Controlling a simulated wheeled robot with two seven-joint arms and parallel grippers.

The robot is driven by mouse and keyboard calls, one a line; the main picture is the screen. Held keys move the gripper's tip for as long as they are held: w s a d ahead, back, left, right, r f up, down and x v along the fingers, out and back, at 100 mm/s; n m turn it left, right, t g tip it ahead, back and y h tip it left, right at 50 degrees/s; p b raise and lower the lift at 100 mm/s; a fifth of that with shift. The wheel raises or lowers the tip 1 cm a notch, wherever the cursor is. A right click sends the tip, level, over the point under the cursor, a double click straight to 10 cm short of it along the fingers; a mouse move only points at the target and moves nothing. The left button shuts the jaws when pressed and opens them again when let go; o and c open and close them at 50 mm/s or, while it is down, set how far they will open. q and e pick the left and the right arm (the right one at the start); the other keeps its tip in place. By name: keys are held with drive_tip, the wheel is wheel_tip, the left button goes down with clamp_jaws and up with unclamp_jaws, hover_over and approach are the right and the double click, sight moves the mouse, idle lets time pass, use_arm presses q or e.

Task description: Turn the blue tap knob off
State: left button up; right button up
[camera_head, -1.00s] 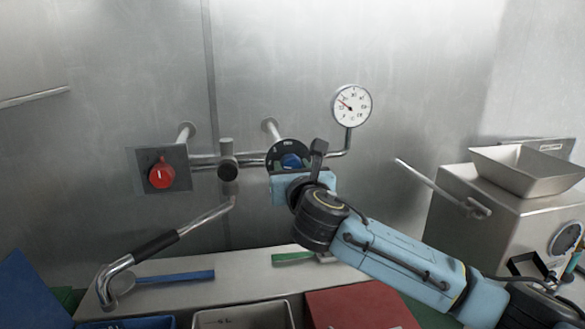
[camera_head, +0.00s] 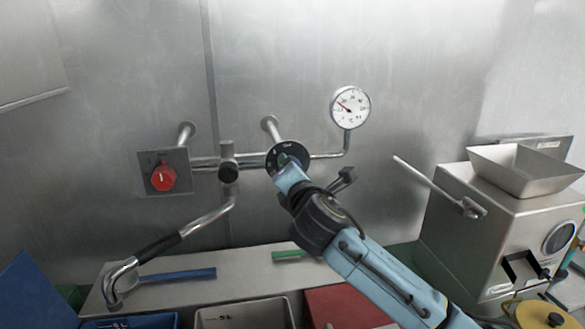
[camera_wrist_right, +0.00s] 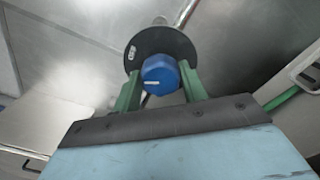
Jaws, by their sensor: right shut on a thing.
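The blue tap knob (camera_wrist_right: 160,72) sits on a round black plate (camera_head: 289,156) on the wall pipe. In the head view my gripper mostly hides the knob. In the right wrist view the knob shows a short white mark, and the black plate (camera_wrist_right: 140,45) is behind it. My right gripper (camera_wrist_right: 160,84) has one green finger on each side of the knob and is shut on it. In the head view the right gripper (camera_head: 284,163) reaches the plate from the lower right. My left gripper is not in view.
A red knob (camera_head: 163,178) on a grey plate is at the left of the pipe. A spout (camera_head: 165,243) hangs below it. A gauge (camera_head: 350,107) rises at the right. A steel grinder (camera_head: 500,225) stands farther right. Bins line the bottom.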

drive_tip(key=m, duration=0.5)
drive_tip(key=shift+p, duration=0.3)
idle(0.4)
drive_tip(key=o, duration=1)
drive_tip(key=s+d, duration=0.1)
drive_tip(key=s, duration=0.3)
drive_tip(key=s+b, duration=0.1)
drive_tip(key=s, duration=0.3)
drive_tip(key=s+d, duration=0.1)
drive_tip(key=s, duration=0.4)
drive_tip(key=shift+s+d, duration=0.1)
drive_tip(key=shift+d, duration=0.25)
drive_tip(key=shift+f, duration=0.1)
